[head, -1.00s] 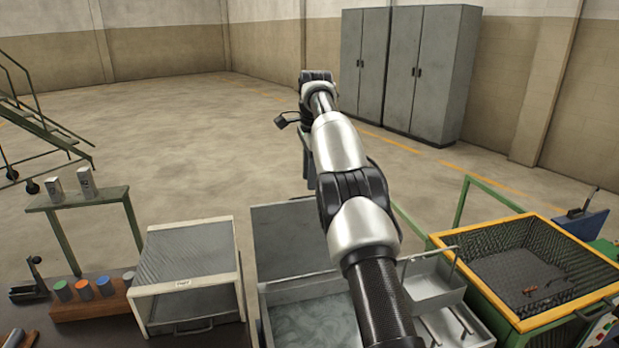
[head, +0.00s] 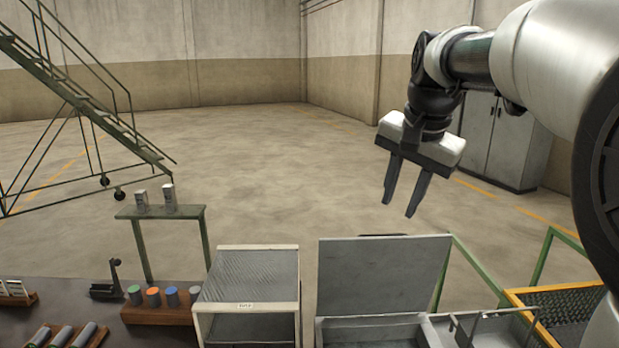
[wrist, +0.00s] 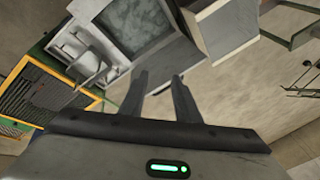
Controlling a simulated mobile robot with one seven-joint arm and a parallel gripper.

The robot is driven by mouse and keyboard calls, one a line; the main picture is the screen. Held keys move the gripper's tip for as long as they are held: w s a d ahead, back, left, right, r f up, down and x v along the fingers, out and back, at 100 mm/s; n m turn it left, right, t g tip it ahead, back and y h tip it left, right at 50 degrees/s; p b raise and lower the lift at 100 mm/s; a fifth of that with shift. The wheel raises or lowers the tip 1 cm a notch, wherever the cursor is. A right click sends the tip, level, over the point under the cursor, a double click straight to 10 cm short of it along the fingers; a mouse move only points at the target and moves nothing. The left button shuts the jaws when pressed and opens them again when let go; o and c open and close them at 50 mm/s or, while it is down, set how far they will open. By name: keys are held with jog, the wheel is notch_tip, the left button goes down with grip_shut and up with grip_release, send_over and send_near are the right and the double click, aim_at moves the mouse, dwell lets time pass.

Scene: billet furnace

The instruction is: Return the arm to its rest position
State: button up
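My gripper (head: 405,198) hangs in the air at the right of the head view, above and behind the grey bin with the raised lid. Its two dark fingers point down and stand apart with nothing between them. The fingers (wrist: 160,85) also show apart and empty in the wrist view. My arm bends in from the right edge of the head view, with the large joint close to the camera.
A grey bin with its lid (head: 383,277) up stands below my gripper. Beside it are a white-framed box (head: 246,308), a yellow-rimmed basket (head: 532,296), and a rack of colored cylinders (head: 160,312). A green stand (head: 160,212) holds two cans. Open floor lies behind.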

jog(key=s+a+f+n, duration=0.1)
jog(key=s+f+n, duration=0.1)
jog(key=s+f, duration=0.2)
jog(key=s+f+n+t, duration=0.1)
jog(key=s+f+n, duration=0.2)
jog(key=s, duration=0.8)
jog(key=s+a+f+n, duration=0.1)
jog(key=s+f+n, duration=0.2)
jog(key=s, duration=0.5)
jog(key=shift+a+f, duration=0.35)
jog(key=shift+f, duration=0.55)
